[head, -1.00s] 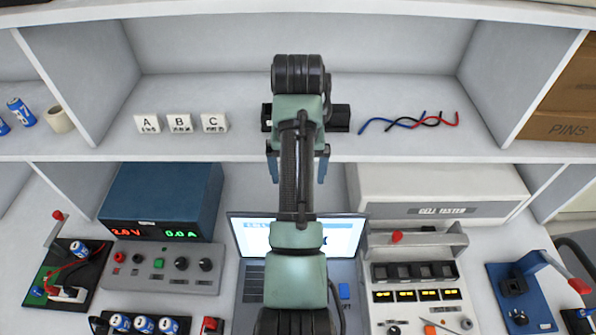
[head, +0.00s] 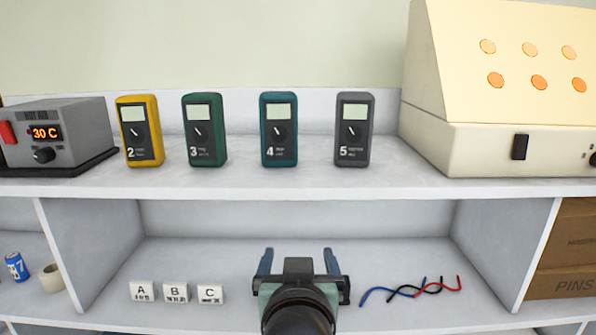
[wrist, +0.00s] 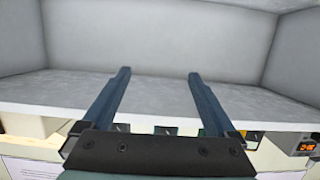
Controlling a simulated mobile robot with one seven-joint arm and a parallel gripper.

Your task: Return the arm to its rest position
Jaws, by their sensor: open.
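My gripper (head: 298,262) shows at the bottom middle of the head view, in front of the middle shelf bay. Its two blue fingers point toward the bay and stand apart with nothing between them. In the wrist view the open fingers (wrist: 158,75) reach toward the empty grey back of a shelf. My forearm is mostly hidden behind the wrist in the head view.
White blocks A (head: 143,291), B (head: 176,293) and C (head: 210,293) lie left of my gripper. Coloured wires (head: 412,290) lie right. Several meters, such as the yellow one (head: 139,130), stand on the upper shelf (head: 290,185). A cardboard PINS box (head: 565,285) is at right.

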